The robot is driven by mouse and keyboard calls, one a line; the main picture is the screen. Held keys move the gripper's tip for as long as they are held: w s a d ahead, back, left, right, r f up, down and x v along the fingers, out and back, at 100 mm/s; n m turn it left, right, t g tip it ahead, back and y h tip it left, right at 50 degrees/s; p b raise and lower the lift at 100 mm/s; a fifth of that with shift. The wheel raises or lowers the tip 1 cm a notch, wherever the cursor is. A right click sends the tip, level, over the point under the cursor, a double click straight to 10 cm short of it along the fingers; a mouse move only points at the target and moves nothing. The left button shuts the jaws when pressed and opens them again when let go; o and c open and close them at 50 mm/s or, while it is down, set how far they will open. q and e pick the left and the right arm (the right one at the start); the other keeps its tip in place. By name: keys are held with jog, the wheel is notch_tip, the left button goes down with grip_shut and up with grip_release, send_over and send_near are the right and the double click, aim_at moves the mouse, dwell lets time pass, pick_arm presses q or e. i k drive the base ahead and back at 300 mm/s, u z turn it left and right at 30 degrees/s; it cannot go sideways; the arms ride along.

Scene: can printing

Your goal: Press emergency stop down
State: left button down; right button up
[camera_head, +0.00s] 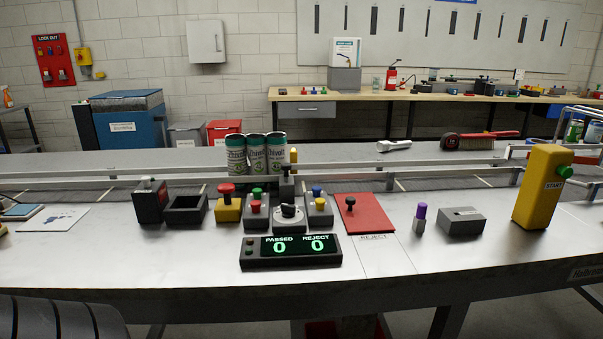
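The emergency stop is most likely the red mushroom button (227,188) on a small yellow box (228,210), left of centre on the metal table. The red cap stands above the box's top; I cannot tell from here whether it is pressed. Nothing touches it. Neither of my grippers shows in the head view.
Close to the right are grey boxes with red and green (256,201), black (288,211) and blue (317,191) controls. A black tray (186,210) stands left. The counter display (291,250) lies in front, reading 0 and 0. A yellow START post (541,187) stands far right.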

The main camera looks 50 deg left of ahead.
aim_at(225, 190)
jog(key=z, duration=0.55)
jog(key=k, duration=1.15)
jog(key=u, duration=1.25)
jog(key=i, duration=0.5)
jog(key=z, duration=0.05)
